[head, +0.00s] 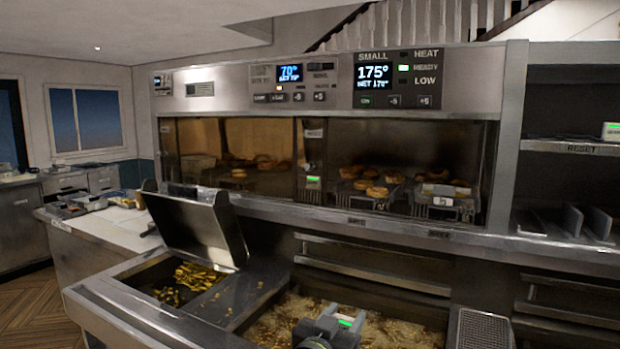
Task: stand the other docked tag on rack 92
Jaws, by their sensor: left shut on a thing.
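My left gripper (326,326) is at the bottom centre, above the fryer vat, shut on a small grey tag (346,321) with a green light. Another tag (313,182) with a green light stands at the divider in the heated cabinet. A third white and green tag (611,131) sits on the right shelf, cut by the picture edge. A wire rack (440,201) with a small pale label stands in the cabinet's right bay; I cannot read 92 on any rack. My right gripper is out of view.
The cabinet's right bay (370,184) holds several golden rings. Below lie a bubbling vat (270,325) and a left vat of fries (190,278) with a raised metal lid (200,225). A perforated tray (484,330) is at the lower right. The RESET shelf (560,147) is mostly bare.

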